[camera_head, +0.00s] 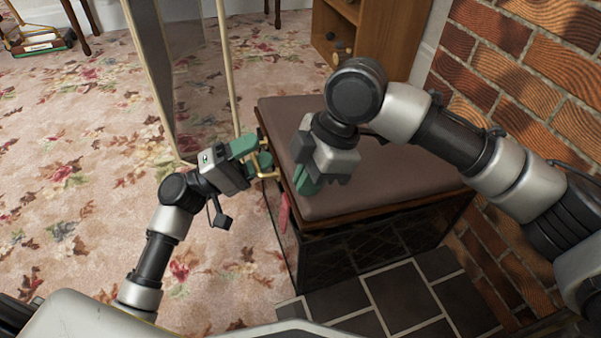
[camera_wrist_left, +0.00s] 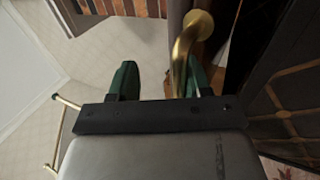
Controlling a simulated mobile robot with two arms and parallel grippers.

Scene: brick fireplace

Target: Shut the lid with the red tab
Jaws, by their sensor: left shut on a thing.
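The brown padded lid (camera_head: 370,165) lies flat or nearly flat on a dark box with lattice sides (camera_head: 345,258). I cannot tell whether a thin gap is left under it. The red tab (camera_head: 284,212) hangs at the lid's near left edge. My left gripper (camera_head: 262,155) has green fingers and is shut on a brass handle at the box's left side. The curved brass handle (camera_wrist_left: 185,60) also shows at the fingers in the left wrist view. My right gripper (camera_head: 307,182) points down onto the lid's left part, and its finger gap is hidden.
A brick wall (camera_head: 530,80) stands close on the right. Dark floor tiles (camera_head: 395,298) lie before the box. A tall panel with a pale frame (camera_head: 190,80) and a wooden cabinet (camera_head: 385,35) stand behind. The flowered carpet (camera_head: 75,150) at left is open.

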